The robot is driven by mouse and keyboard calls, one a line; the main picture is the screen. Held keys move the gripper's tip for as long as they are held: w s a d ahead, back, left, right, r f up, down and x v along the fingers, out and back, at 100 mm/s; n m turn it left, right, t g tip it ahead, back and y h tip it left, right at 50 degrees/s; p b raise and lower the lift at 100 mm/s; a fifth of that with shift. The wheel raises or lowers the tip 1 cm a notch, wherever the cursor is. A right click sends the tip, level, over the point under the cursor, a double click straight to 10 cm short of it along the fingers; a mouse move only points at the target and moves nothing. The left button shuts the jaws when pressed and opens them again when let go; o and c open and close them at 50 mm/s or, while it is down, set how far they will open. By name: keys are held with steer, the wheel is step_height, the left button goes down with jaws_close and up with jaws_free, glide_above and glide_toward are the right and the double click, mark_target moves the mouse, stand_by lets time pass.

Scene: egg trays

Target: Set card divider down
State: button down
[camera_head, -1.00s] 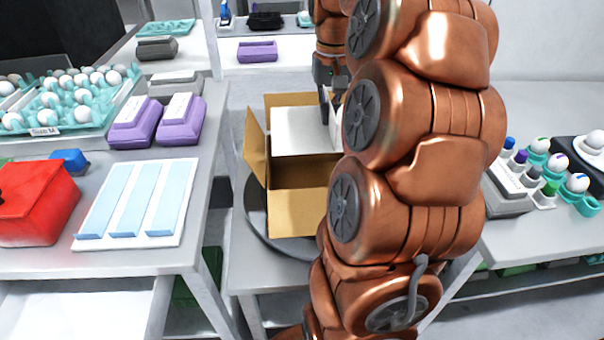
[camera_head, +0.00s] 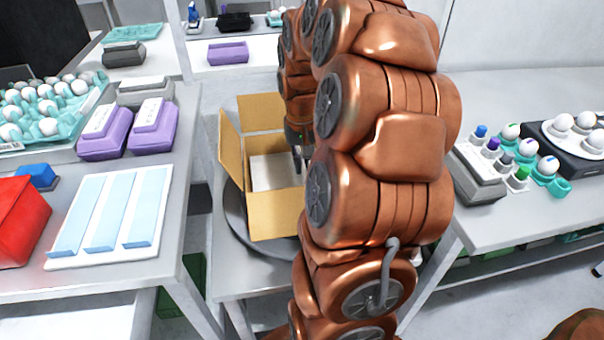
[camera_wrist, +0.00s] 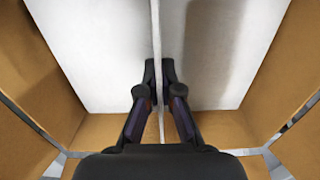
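The white card divider (camera_wrist: 156,35) shows edge-on in the wrist view as a thin upright strip between the fingertips of my gripper (camera_wrist: 160,78). The fingers are closed on it from both sides. White surface spreads on either side of the strip; I cannot tell whether it is part of the divider or a separate sheet. The open cardboard box (camera_head: 277,217) stands at the centre of the head view, with white card (camera_head: 270,172) inside it. My gripper (camera_head: 300,155) is at the box, partly hidden by my arm. The divider's lower edge contact is unclear.
The box sits on a dark round plate (camera_head: 233,215), its flaps (camera_head: 231,150) raised. The left table holds purple cartons (camera_head: 105,145), a blue-striped white panel (camera_head: 75,225) and an egg tray (camera_head: 60,118). The right table holds eggs in cups (camera_head: 547,166).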

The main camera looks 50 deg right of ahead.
mark_target(302, 174)
steer(key=shift+f, duration=1.9)
steer(key=shift+f, duration=0.1)
steer(key=c, duration=1.3)
jaws_free()
step_height(302, 174, up, 12)
steer(key=shift+r, duration=0.15)
steer(key=shift+s, duration=0.1)
